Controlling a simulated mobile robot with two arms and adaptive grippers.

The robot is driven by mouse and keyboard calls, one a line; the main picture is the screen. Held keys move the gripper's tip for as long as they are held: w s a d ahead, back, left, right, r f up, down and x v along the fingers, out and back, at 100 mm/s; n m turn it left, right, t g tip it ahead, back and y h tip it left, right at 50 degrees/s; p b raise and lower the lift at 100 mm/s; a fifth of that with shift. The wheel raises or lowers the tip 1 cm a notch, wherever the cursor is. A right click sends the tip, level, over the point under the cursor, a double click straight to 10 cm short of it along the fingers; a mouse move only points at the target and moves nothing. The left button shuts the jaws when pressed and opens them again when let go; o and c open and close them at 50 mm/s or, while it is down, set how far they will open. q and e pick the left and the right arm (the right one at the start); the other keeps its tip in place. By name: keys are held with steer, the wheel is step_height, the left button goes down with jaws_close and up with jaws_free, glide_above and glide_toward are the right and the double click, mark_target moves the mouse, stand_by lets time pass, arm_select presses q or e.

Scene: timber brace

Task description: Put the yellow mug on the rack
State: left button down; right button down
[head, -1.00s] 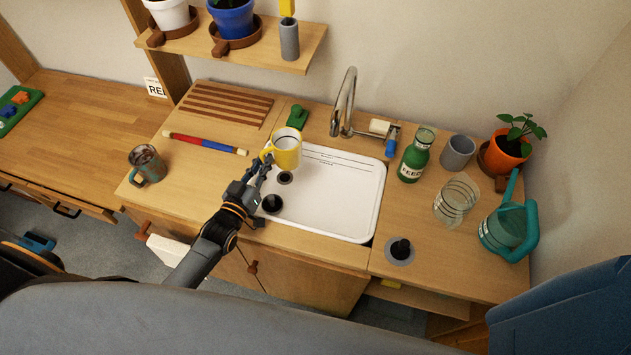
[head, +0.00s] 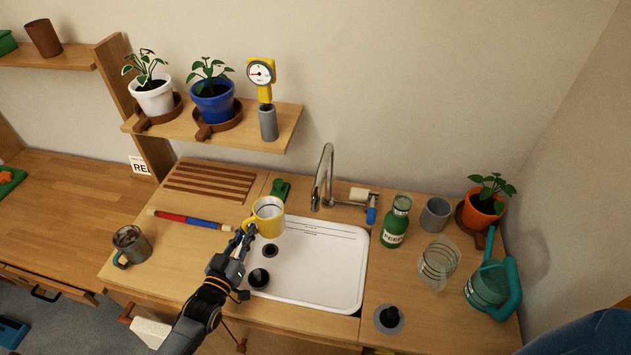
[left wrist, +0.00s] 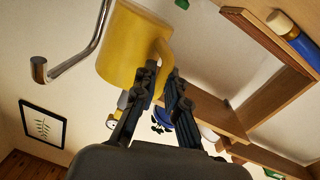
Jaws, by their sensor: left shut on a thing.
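The yellow mug (head: 270,221) is held above the back left corner of the white sink (head: 335,290) in the head view. My left gripper (head: 243,239) is shut on its handle, on the mug's left side. The mug looks upright, with its open top showing. In the left wrist view, the yellow mug (left wrist: 128,50) is large and close, and the fingers of my left gripper (left wrist: 162,75) are at its handle. The rack, a slatted wooden board (head: 210,182), lies on the counter to the mug's left and behind it; its slats look empty. My right gripper is not in view.
A red and blue rod (head: 190,219) lies in front of the rack. A dark mug (head: 131,245) stands at the counter's left. A green object (head: 280,188) and the tap (head: 323,175) stand behind the sink. A shelf (head: 285,130) with pots hangs above the rack.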

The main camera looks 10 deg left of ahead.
mark_target(268, 229)
arm_select(q)
steer(key=shift+d, duration=0.1)
steer(key=s+d, duration=0.1)
steer(key=s+d+b, duration=0.1)
steer(key=d, duration=0.1)
steer(key=s+d+r, duration=0.1)
steer(key=shift+s+d+b, duration=0.1)
steer(key=shift+d+b, duration=0.15)
steer(key=shift+b, duration=0.15)
steer(key=s+d+r+y+b, duration=0.1)
steer(key=s+r+b, duration=0.1)
steer(key=s+r, duration=0.3)
steer(key=s+d+r+n+y+b, duration=0.1)
steer(key=s+r+b, duration=0.1)
steer(key=s+r, duration=0.4)
steer(key=shift+s+d+r+b, duration=0.3)
steer(key=shift+d+r+b, duration=0.05)
steer(key=shift+r, duration=0.5)
